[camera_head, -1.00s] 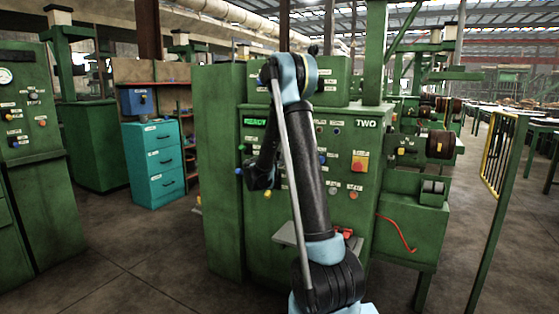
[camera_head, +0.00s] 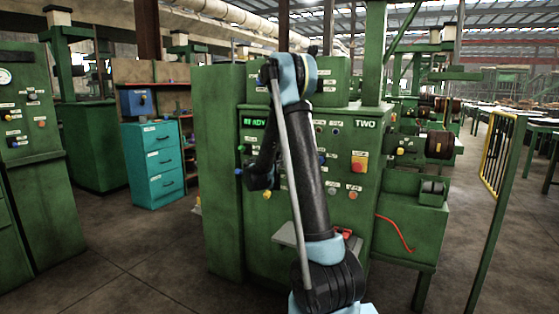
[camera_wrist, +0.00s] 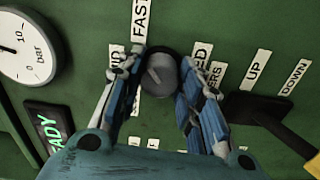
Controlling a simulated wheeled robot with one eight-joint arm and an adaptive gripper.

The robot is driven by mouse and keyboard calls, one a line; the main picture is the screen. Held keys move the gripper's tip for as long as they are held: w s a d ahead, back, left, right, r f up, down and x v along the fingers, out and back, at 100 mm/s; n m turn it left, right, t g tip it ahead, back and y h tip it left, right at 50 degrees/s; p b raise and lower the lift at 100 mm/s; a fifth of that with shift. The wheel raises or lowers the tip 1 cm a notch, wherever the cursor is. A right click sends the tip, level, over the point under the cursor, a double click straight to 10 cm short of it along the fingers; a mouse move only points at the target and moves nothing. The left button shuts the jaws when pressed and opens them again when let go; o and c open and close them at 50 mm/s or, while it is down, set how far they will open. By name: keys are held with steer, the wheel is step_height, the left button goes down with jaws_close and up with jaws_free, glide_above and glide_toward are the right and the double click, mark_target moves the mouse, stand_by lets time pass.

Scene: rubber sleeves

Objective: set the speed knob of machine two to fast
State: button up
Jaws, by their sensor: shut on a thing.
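Machine two (camera_head: 222,180) is the green cabinet in the head view, with a TWO sign at its top right. In the wrist view a round dark grey knob (camera_wrist: 160,70) sits on its green panel, with a pale mark on its face. A FAST label (camera_wrist: 141,20) lies above it, a partly covered label ending in ID (camera_wrist: 115,55) to its left, and one ending in ED (camera_wrist: 202,57) to its right. My gripper (camera_wrist: 162,76) is shut on the knob, one finger on each side. In the head view my arm hides the knob and gripper.
In the wrist view a bar gauge (camera_wrist: 27,48) and a lit display (camera_wrist: 48,132) are at left. A black lever (camera_wrist: 262,108) beside UP and DOWN labels is close on the right. An orange-red knob on a yellow plate (camera_head: 359,161) is right of my arm.

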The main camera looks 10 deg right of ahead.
steer(key=shift+f+m, duration=0.1)
steer(key=shift+m, duration=0.5)
steer(key=o, duration=1.1)
steer(key=shift+w+f, duration=0.1)
steer(key=shift+a, duration=0.1)
steer(key=v, duration=1.2)
